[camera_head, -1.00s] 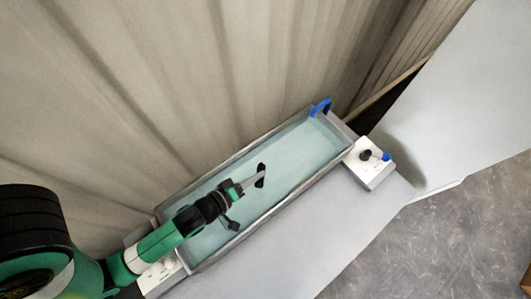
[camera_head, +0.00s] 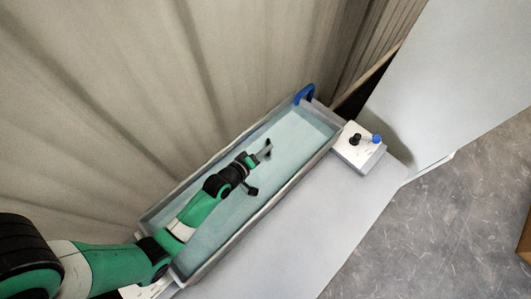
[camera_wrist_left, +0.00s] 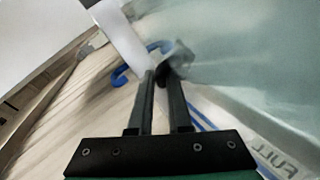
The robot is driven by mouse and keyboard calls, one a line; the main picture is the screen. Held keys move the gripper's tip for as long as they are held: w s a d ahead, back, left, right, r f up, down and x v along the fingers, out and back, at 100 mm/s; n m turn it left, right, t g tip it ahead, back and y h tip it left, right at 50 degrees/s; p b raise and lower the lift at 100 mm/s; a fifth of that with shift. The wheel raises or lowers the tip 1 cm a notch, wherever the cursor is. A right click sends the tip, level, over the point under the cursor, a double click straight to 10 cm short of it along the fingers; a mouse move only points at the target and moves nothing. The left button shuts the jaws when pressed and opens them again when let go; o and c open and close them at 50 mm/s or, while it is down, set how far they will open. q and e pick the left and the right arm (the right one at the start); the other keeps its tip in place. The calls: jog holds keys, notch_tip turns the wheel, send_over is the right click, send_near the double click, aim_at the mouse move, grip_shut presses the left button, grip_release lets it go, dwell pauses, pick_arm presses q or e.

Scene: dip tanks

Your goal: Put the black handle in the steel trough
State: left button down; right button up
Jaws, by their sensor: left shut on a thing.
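The steel trough (camera_head: 312,158) is a long grey tank with pale blue-green liquid, lying diagonally in the head view. My left gripper (camera_head: 262,154) is over the trough, toward its far end, shut on a small dark thing at its tips that looks like the black handle (camera_head: 268,146). In the left wrist view, the gripper (camera_wrist_left: 163,82) closes on a dark, blurred piece (camera_wrist_left: 165,74); its outline is unclear there. I cannot tell whether it touches the liquid. My right gripper is in neither view.
A blue handle (camera_head: 304,94) sits on the trough's far end. A white control box (camera_head: 358,153) with black and blue knobs stands beside that end. A grey bench (camera_head: 290,235) borders the trough's near side. A pale pleated curtain (camera_head: 130,90) hangs behind.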

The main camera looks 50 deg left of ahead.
pick_arm(q)
jog(key=shift+w+a+f+b, duration=0.1)
jog(key=shift+w+f+b, duration=0.1)
jog(key=shift+f+b, duration=1.15)
jog(key=shift+f+p, duration=0.35)
jog(key=shift+p, duration=0.05)
jog(key=shift+f, duration=0.15)
jog(key=c, duration=0.8)
grip_release()
jog(key=shift+c, duration=0.2)
jog(key=shift+r, duration=0.2)
jog(key=shift+s+r, duration=0.1)
jog(key=shift+s, duration=0.25)
jog(key=p+v, duration=0.3)
jog(key=v, duration=0.8)
jog(key=shift+s, duration=0.1)
